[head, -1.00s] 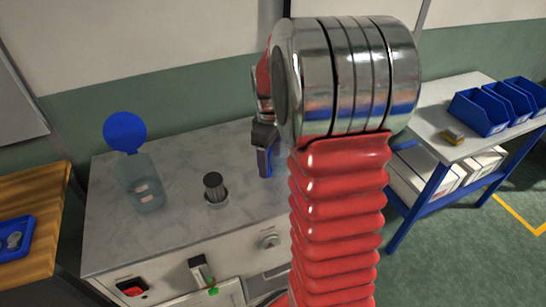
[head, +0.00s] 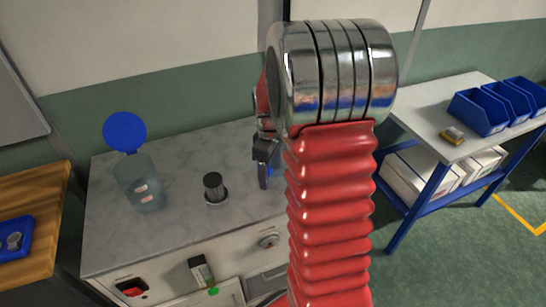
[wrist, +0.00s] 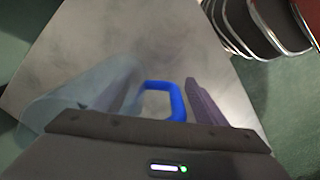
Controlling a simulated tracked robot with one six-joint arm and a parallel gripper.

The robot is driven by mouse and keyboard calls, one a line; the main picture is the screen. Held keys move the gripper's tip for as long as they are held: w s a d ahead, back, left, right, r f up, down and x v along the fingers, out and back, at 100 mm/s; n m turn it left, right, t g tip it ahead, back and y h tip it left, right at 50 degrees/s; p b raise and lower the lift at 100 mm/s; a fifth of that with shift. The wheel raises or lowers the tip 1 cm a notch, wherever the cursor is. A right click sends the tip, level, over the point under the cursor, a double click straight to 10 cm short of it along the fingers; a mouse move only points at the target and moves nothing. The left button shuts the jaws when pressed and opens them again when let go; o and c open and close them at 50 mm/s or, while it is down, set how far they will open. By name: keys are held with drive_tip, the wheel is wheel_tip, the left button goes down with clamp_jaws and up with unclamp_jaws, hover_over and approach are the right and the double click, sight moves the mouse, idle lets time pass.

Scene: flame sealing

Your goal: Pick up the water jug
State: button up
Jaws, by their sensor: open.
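In the wrist view, a translucent, bluish body (wrist: 70,98), which looks like the water jug, lies on the left. A blue loop handle (wrist: 179,101) shows between my fingers. My gripper (wrist: 160,92) is open, with a finger to either side of the handle; contact cannot be told. In the head view, my gripper (head: 263,176) points down over the right part of the grey worktop, partly hidden by my arm. A clear vessel with a raised round blue lid (head: 125,131) stands at the worktop's left; whether it is the same jug cannot be told.
A dark ribbed cylinder (head: 214,187) stands mid-worktop (head: 115,225). A wooden bench (head: 40,195) with a blue tray (head: 14,246) is at left. A blue-framed side table (head: 430,120) with blue bins (head: 478,113) is at right. Worktop between vessel and cylinder is clear.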

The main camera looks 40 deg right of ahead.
drive_tip(key=shift+c, duration=0.3)
clamp_jaws()
idle(0.4)
